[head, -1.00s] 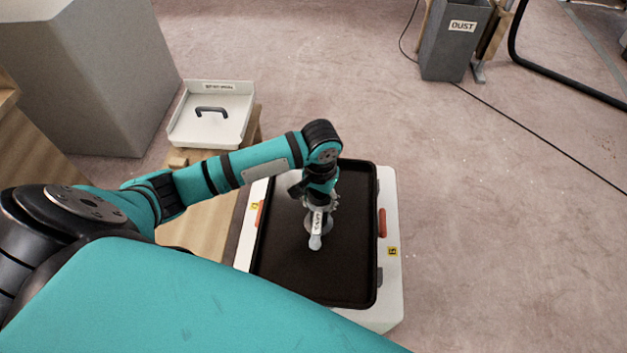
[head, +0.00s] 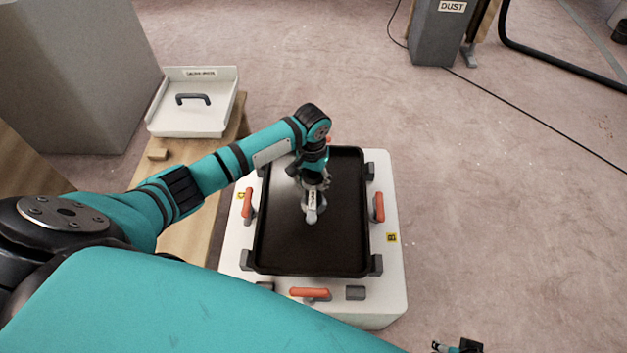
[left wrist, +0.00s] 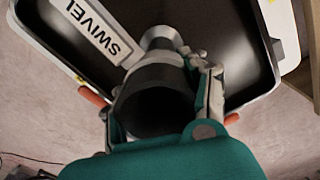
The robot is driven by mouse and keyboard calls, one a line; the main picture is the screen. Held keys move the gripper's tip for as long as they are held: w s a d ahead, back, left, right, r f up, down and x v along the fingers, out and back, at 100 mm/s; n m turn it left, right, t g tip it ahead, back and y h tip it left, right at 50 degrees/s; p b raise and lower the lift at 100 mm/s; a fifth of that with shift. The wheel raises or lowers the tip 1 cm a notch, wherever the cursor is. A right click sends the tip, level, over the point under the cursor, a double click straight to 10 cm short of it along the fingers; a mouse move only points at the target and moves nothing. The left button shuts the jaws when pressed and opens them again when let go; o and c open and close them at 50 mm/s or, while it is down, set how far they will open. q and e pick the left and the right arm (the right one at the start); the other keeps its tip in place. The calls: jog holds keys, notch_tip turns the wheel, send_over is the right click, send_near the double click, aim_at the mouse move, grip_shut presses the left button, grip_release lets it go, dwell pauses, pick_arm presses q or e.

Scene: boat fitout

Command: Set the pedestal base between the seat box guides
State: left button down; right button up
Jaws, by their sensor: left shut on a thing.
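My left gripper (head: 313,200) is shut on that post from above. The base is over the white seat box (head: 392,290), its outline between the grey guides (head: 376,265) at its sides and front. I cannot tell whether it rests on the box or hangs just above. The back edge is partly hidden by my left arm. A small part of my right gripper (head: 458,346) shows at the bottom edge; its fingers are unclear.
Orange-handled clamps (head: 378,207) stand around the base on the box top. A white tray (head: 190,122) with a dark handle sits on the wooden bench (head: 182,238) at left, near a small wooden block (head: 157,154).

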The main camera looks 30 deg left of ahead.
jog(key=shift+r, duration=0.4)
